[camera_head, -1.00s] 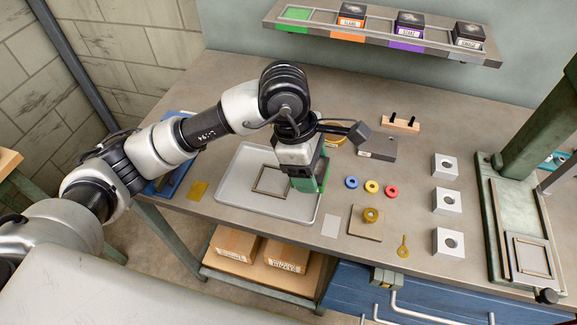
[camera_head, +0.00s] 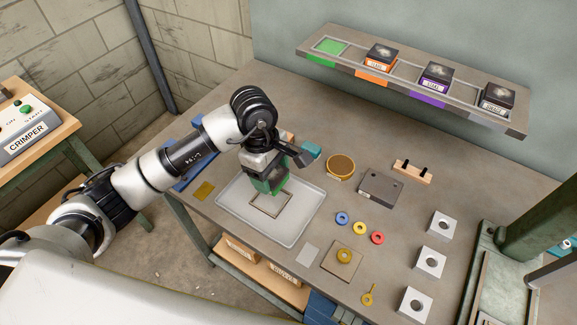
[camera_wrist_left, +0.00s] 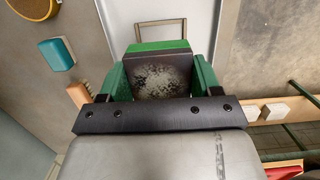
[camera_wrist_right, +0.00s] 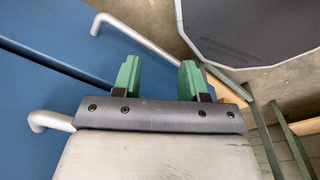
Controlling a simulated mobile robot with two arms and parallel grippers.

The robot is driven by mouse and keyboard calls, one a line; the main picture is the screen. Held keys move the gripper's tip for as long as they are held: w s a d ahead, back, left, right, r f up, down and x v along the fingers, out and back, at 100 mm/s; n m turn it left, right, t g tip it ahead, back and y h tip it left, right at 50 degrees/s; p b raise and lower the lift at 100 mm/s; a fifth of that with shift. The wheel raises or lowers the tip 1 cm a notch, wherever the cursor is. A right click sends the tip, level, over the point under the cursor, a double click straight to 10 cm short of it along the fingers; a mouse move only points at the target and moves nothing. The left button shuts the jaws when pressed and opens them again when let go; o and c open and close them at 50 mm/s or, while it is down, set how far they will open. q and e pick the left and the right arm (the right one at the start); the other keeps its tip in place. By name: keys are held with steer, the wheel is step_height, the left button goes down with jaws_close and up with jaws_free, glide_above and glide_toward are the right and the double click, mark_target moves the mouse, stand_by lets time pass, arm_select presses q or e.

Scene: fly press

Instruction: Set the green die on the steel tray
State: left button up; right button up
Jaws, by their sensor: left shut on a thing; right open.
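The green die has a dark speckled face (camera_wrist_left: 158,77) and a green edge in the left wrist view. My left gripper (camera_wrist_left: 160,82) is shut on it, with a green finger on each side. In the head view, my left gripper (camera_head: 266,184) is over the back part of the steel tray (camera_head: 290,231), just behind the square outline frame (camera_head: 271,205). The die is hard to tell from the green fingers there. Whether it touches the tray is unclear. My right gripper (camera_wrist_right: 160,76) is open and empty in the right wrist view, near a blue cabinet front.
The shelf (camera_head: 400,75) holds three boxed dies and an empty green place. Right of the tray are coloured rings (camera_head: 359,228), a dark block (camera_head: 380,188), a brass disc (camera_head: 340,165) and white blocks (camera_head: 442,224). A teal object (camera_wrist_left: 56,54) lies near the tray.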

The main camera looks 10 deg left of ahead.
arm_select(q)
steer(key=shift+a+f+b, duration=0.3)
steer(key=shift+a+f, duration=0.05)
steer(key=shift+f, duration=0.45)
steer(key=shift+d+f+b, duration=0.1)
steer(key=shift+f+b, duration=0.75)
steer(key=shift+f, duration=0.65)
steer(key=shift+f+b, duration=0.75)
steer(key=shift+b, duration=0.05)
steer(key=shift+f+b, duration=0.35)
arm_select(e)
steer(key=f, duration=0.1)
steer(key=s+a+f, duration=0.1)
steer(key=f, duration=0.2)
steer(key=shift+s+a+f, duration=0.2)
steer(key=shift+a+f, duration=0.1)
steer(key=shift+a, duration=0.4)
steer(key=shift+f, duration=0.25)
steer(key=shift+s+d, duration=0.1)
steer(key=shift+d, duration=0.2)
arm_select(q)
steer(key=shift+b, duration=0.55)
arm_select(e)
steer(key=shift+f, duration=0.3)
